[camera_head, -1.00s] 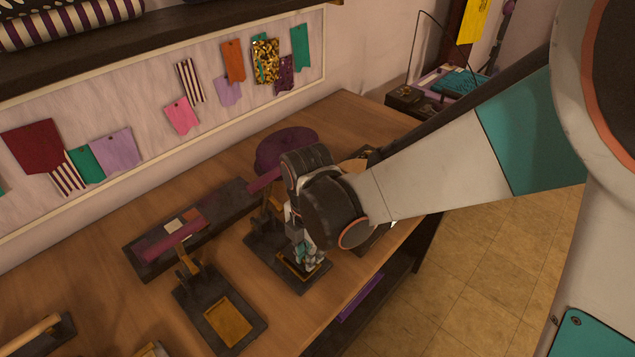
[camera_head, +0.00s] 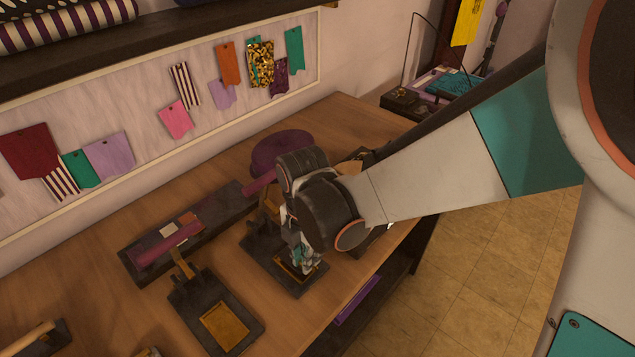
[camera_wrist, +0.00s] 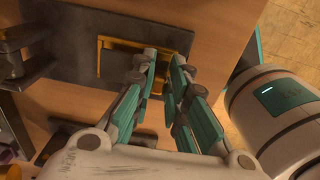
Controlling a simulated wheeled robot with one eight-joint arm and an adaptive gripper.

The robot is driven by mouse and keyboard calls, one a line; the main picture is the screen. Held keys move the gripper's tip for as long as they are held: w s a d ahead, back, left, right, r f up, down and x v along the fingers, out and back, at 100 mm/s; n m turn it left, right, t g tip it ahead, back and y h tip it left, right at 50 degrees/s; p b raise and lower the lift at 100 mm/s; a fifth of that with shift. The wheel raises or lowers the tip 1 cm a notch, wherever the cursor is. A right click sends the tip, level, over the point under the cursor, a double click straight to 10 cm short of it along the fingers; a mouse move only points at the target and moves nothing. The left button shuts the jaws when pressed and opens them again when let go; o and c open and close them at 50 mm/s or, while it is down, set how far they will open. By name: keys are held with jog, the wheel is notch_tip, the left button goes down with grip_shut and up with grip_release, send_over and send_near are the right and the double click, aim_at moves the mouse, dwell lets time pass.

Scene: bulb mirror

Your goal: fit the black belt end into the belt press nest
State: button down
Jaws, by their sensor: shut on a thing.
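My gripper (camera_head: 304,264) points down over the belt press nest (camera_head: 284,267), a yellow-framed recess on a dark press base (camera_head: 262,255). In the wrist view the fingertips (camera_wrist: 167,57) are close together at the right part of the nest's yellow frame (camera_wrist: 101,58). The gripper is shut on the black belt end, which is mostly hidden between the fingers and hard to tell from the dark surfaces. I cannot tell whether it touches the nest.
A dark strip tray (camera_head: 140,240) and a purple round cushion (camera_head: 280,150) lie behind. The table's front edge is close on the right. Bare wood (camera_head: 110,290) shows at left.

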jog(key=shift+f+b, duration=0.65)
jog(key=shift+f, duration=0.1)
jog(key=c, duration=1.5)
grip_release()
